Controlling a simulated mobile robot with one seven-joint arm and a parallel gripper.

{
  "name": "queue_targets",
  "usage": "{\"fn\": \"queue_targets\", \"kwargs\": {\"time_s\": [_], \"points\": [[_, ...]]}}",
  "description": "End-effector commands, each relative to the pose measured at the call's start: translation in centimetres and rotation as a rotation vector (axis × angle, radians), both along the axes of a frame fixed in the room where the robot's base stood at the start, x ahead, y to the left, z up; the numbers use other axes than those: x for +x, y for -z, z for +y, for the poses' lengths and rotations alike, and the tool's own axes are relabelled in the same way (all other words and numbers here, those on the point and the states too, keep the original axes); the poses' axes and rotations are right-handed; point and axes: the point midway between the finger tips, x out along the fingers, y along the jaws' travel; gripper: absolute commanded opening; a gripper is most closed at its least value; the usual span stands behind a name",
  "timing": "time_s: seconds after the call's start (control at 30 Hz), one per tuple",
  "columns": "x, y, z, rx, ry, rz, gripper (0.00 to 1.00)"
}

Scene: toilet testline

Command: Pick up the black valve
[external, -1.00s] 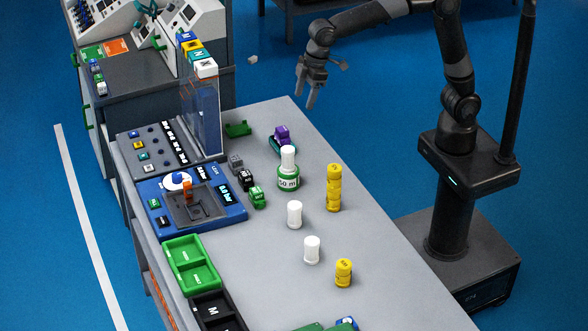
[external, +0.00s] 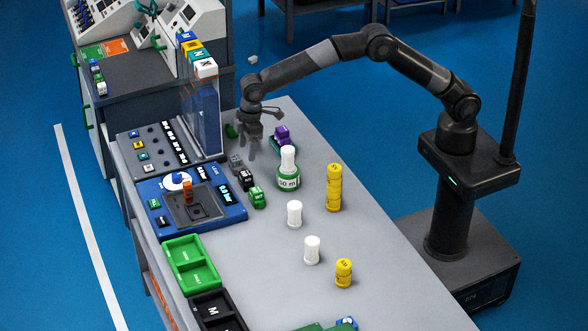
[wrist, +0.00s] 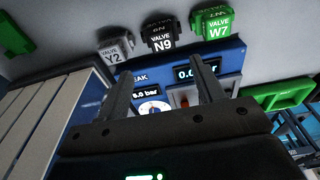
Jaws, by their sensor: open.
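The black valve (external: 245,180) stands on the grey table between a grey valve (external: 236,162) and a green valve (external: 257,197). In the wrist view the black valve (wrist: 159,36) is labelled N9, at the top centre, beyond my fingertips. The grey valve (wrist: 116,46) is labelled Y2 and the green valve (wrist: 212,29) W7. My gripper (external: 250,148) is open and empty, pointing down near the grey valve and behind the black one. In the wrist view my gripper (wrist: 162,72) shows its two fingers apart, with nothing between them.
The blue leak-test station (external: 225,212) is left of the valves. A clear-fronted dispenser (external: 204,115) stands behind it. A purple valve (external: 282,135), a green-and-white bottle (external: 288,180) and yellow stacked parts (external: 334,188) stand to the right.

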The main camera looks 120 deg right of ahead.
Motion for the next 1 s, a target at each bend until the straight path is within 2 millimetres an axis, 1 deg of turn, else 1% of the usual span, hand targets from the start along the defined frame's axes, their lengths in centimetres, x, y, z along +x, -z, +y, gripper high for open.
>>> {"fn": "queue_targets", "kwargs": {"time_s": [0.1,0.2,0.43,0.7,0.93,1.0], "points": [[0.1,2.1,0.1,0.001,0.000,0.004,0.62],[0.3,3.6,0.1,0.001,0.000,0.004,0.62],[0.5,5.3,0.2,0.001,0.000,0.003,0.62],[0.9,9.2,0.4,0.001,0.000,0.003,0.62],[1.0,9.4,0.3,0.000,0.000,0.001,0.62],[1.0,9.4,0.3,0.000,0.000,0.001,0.57]]}}
